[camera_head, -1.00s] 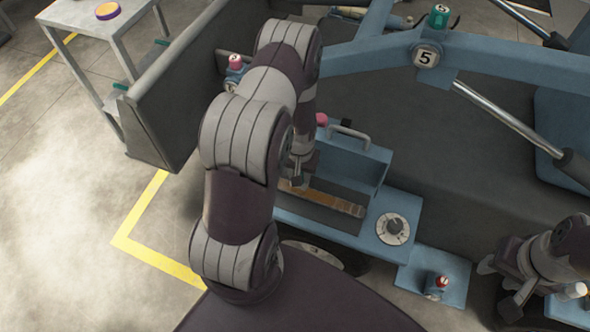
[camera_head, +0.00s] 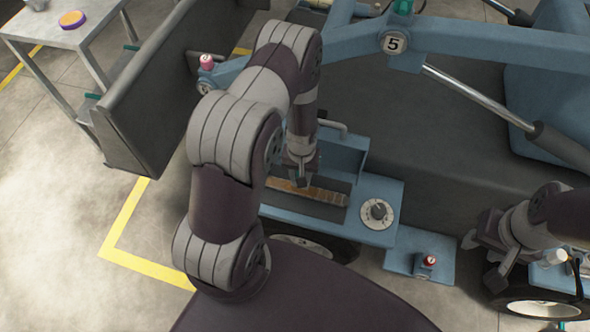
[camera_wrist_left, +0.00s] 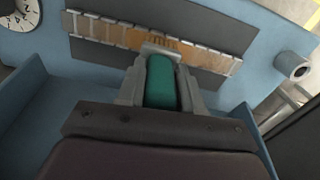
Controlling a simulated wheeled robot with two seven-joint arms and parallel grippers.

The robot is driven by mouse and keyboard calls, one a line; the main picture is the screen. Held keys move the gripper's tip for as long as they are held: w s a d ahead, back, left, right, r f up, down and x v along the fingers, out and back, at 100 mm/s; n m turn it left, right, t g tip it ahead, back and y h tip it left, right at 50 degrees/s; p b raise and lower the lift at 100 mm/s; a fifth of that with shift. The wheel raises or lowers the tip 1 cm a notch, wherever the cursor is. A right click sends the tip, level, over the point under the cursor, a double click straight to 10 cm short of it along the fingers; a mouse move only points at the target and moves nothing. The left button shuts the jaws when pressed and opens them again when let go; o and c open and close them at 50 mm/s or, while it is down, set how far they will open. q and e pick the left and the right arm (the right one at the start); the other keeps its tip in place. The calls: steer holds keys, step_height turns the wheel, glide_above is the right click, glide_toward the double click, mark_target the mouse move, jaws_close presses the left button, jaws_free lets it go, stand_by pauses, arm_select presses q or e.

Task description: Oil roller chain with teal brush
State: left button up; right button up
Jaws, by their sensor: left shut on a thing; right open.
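The roller chain (camera_head: 325,196) lies in a dark recess of a blue housing, with brown oily patches on its pale links. It also runs across the top of the left wrist view (camera_wrist_left: 105,29). My left gripper (camera_head: 302,183) is shut on the teal brush (camera_wrist_left: 161,82), whose handle shows between the fingers. The brush's far end is at the chain's lower edge near its middle; whether it touches is unclear. In the head view my left arm hides the brush and part of the chain. My right gripper (camera_head: 484,262) is open and empty at the right.
A dial (camera_head: 377,213) sits right of the chain, and a red-topped fitting (camera_head: 429,262) stands on a blue plate nearby. A blue beam marked 5 (camera_head: 394,42) crosses behind. A grey side table (camera_head: 50,36) stands at the far left.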

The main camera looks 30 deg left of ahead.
arm_select(q)
steer(key=shift+w+d, duration=0.25)
steer(key=shift+d, duration=0.8)
steer(key=shift+w+d, duration=0.25)
steer(key=shift+d, duration=0.8)
steer(key=shift+w+d, duration=0.3)
steer(key=shift+d, duration=0.95)
steer(key=shift+w+d, duration=0.35)
steer(key=shift+d, duration=0.9)
steer(key=shift+w+d, duration=0.3)
steer(key=shift+d, duration=0.95)
steer(key=shift+r, duration=0.1)
step_height(320, 180, up, 7)
steer(key=p, duration=0.6)
steer(key=shift+p, duration=0.3)
steer(key=shift+s, duration=0.1)
